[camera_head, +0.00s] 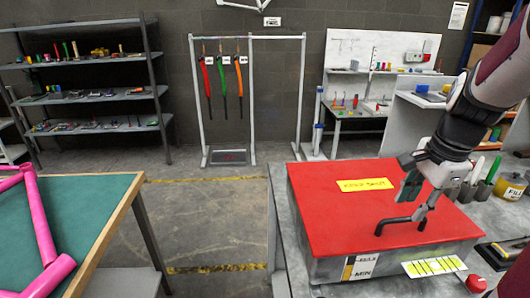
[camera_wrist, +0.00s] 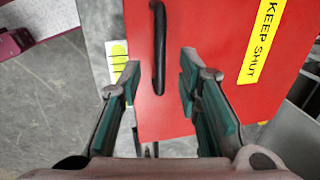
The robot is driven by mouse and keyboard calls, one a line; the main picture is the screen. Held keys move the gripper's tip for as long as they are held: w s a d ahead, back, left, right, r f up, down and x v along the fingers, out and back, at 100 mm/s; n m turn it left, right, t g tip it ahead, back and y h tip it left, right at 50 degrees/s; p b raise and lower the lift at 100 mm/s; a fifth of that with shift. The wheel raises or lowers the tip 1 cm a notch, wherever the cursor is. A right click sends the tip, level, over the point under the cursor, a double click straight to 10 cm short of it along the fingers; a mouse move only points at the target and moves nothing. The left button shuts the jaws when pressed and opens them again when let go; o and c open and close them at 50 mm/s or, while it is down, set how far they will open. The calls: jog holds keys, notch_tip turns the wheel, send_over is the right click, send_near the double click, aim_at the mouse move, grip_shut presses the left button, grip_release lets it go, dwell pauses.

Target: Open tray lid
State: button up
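The red tray lid (camera_head: 340,205) lies flat and closed on a grey metal tray (camera_head: 325,268) on the workbench. A yellow KEEP SHUT label (camera_head: 365,184) is on the lid. A black bar handle (camera_head: 400,221) stands near the lid's front right. My gripper (camera_head: 418,200) is above the lid beside the handle, fingers pointing down. In the wrist view my gripper (camera_wrist: 158,90) is open, with green-padded fingers apart and nothing between the pads. The handle (camera_wrist: 158,45) shows ahead, in line with the gap between the fingers. Whether a finger touches the handle cannot be told.
A red knob (camera_head: 476,284) and a yellow-striped card (camera_head: 433,266) are at the tray's front. Cups with tools (camera_head: 468,190) and a FILL jar (camera_head: 510,186) stand to the right. A green-topped table (camera_head: 85,215) with pink tubes is at left. The floor between is clear.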

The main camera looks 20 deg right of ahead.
aim_at(404, 218)
jog(key=shift+w+d+f, duration=0.1)
jog(key=shift+w+f, duration=0.1)
jog(key=shift+f, duration=0.75)
jog(key=shift+w+f, duration=0.2)
jog(key=shift+f, duration=0.75)
jog(key=shift+c, duration=0.5)
grip_shut()
